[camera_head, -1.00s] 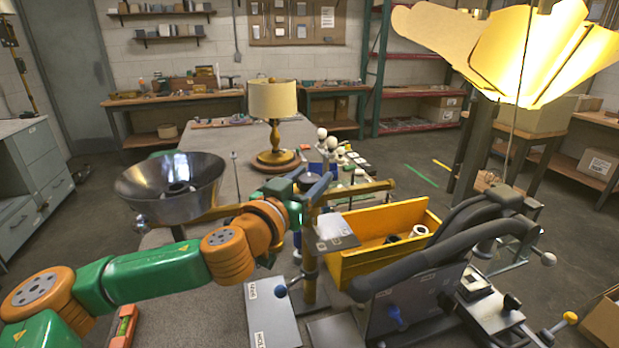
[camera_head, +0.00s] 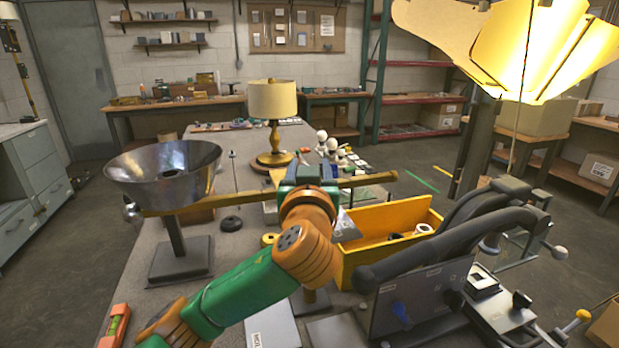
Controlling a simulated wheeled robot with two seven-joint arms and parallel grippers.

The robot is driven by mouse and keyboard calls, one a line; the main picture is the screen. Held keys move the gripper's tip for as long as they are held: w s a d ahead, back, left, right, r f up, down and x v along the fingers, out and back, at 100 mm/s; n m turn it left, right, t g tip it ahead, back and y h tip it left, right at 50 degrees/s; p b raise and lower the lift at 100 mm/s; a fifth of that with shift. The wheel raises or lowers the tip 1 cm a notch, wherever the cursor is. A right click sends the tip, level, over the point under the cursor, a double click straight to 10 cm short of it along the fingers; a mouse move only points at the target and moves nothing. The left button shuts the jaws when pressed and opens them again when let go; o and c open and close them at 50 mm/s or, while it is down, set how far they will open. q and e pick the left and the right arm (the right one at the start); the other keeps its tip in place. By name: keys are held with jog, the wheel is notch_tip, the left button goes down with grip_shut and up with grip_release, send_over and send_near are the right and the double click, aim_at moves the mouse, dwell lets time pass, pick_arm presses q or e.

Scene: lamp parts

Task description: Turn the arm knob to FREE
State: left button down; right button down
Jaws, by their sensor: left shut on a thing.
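A brass lamp arm (camera_head: 234,193) runs across the middle of the bench, with a metal bowl-shaped shade (camera_head: 165,175) on its left end. My left gripper (camera_head: 305,174) is at the arm's pivot, over the upright post, and is shut. The arm knob is hidden behind my gripper and wrist, so its setting cannot be read. A grey plate (camera_head: 273,328) with a white label lies in front of the post; the lettering is too small to read surely. My right gripper is not in view.
A yellow open bin (camera_head: 362,268) stands right of the post, beside a dark machine with curved bars (camera_head: 455,248). A grey block stand (camera_head: 181,262) is under the shade. An orange level (camera_head: 115,325) lies at front left.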

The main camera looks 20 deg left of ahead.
pick_arm(q)
jog(key=n+g+y, duration=0.2)
jog(key=y, duration=0.2)
jog(key=shift+d+n, duration=0.1)
jog(key=shift+n, duration=0.3)
jog(key=shift+r+n+g+y, duration=0.1)
jog(key=shift+n+g+y, duration=0.7)
jog(key=shift+y, duration=0.4)
jog(key=shift+r+n+g+y+p, duration=0.15)
jog(key=shift+n+g+y+p, duration=0.65)
jog(key=shift+n+g+y, duration=0.15)
jog(key=shift+n+g+y+p, duration=1.05)
jog(key=shift+n+g+p, duration=0.1)
jog(key=shift+g+p, duration=0.2)
jog(key=c, duration=0.6)
grip_release()
jog(key=o, duration=0.3)
jog(key=shift+w, duration=0.1)
jog(key=shift+o, duration=0.2)
jog(key=shift+f, duration=0.2)
